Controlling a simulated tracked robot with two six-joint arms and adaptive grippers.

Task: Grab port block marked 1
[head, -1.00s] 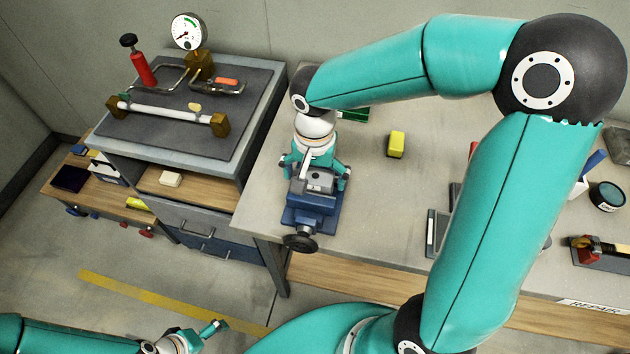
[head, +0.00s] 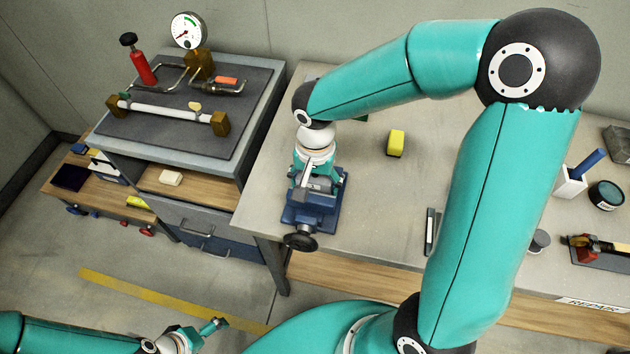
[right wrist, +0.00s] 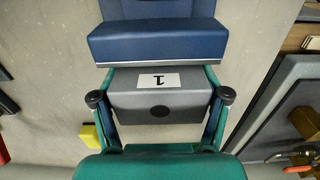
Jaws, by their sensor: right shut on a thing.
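The grey port block (right wrist: 140,101) has a white label marked 1 and a dark round hole in its face. It sits at the blue vise (head: 303,215), touching or close against the blue jaw (right wrist: 155,43); I cannot tell whether the vise clamps it. My right gripper (right wrist: 160,96) is shut on the block, one finger pad at each side. In the head view the right gripper (head: 318,180) comes down over the vise, and its arm partly hides the block. My left gripper (head: 205,332) is low at the left, away from the bench, its jaw opening unclear.
A yellow block (head: 396,143) lies on the bench right of the vise. A side table with a gauge (head: 189,31) and pipe rig stands at the left. A blue-handled tool in a white holder (head: 570,183) and a round tin (head: 606,195) are at the right.

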